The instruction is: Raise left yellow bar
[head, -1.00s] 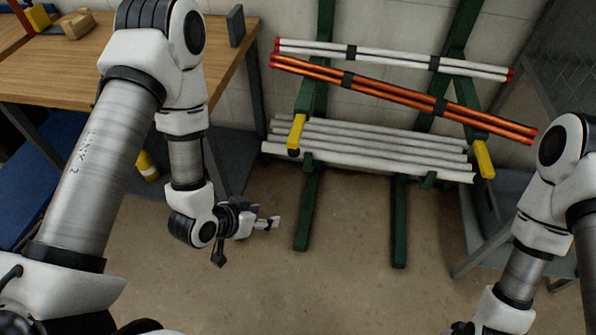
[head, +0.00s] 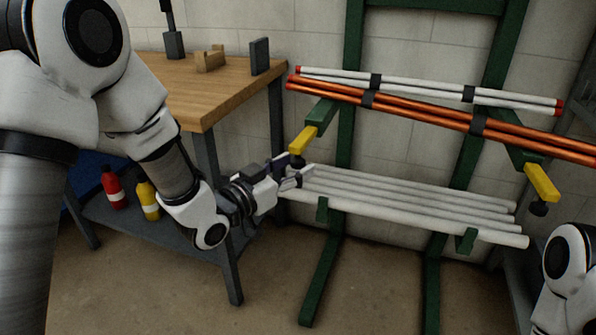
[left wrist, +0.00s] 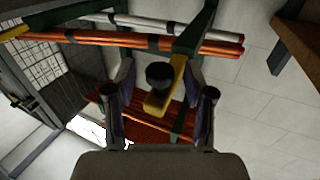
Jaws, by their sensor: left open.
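The left yellow bar (head: 303,140) sticks out from the end of a green arm on the left side of the rack, with a black knob under its tip. My left gripper (head: 302,174) is open and empty, just below the bar's tip. In the left wrist view the yellow bar (left wrist: 158,105) and its round black knob (left wrist: 159,75) appear between the two open fingers (left wrist: 160,88); I see no contact. A second yellow bar (head: 542,182) is on the right rack arm. Only part of my right arm shows at the lower right; its gripper is out of view.
Orange pipes (head: 425,113) and white red-capped pipes (head: 420,87) lie strapped on the upper rack arms. Several white pipes (head: 410,208) lie on the lower supports, close to my left gripper. A wooden workbench (head: 205,92) stands left; red and yellow bottles sit beneath.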

